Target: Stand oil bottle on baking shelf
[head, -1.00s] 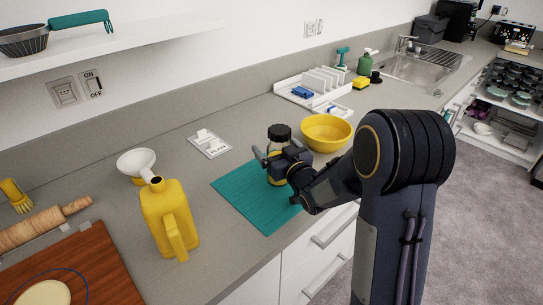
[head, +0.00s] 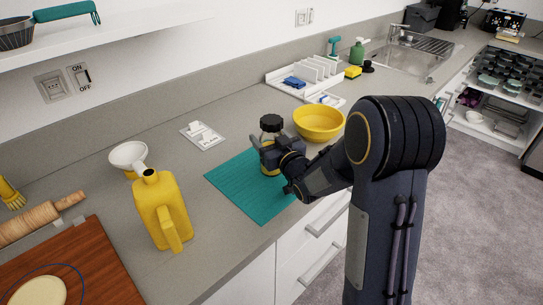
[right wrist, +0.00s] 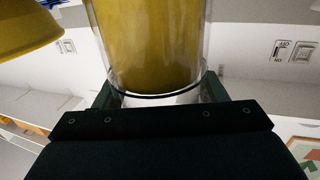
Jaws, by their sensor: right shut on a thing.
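The oil bottle (head: 271,128), clear with yellow oil and a black cap, is upright at the teal mat (head: 243,192). My right gripper (head: 272,153) is shut around its body. In the right wrist view the bottle (right wrist: 155,45) fills the space between the two fingers of my gripper (right wrist: 158,92). Whether its base touches the mat is hard to tell. A white wall shelf (head: 120,38) with a dark strainer on it is at the upper left; no label marks it as the baking shelf. My left gripper is not in view.
A yellow bowl (head: 318,123) stands right beside the bottle. A yellow jug (head: 160,210), a white funnel (head: 128,155), a rolling pin (head: 35,222) and a wooden board (head: 85,262) are at the left. A white rack (head: 308,75) stands behind. Counter between jug and mat is clear.

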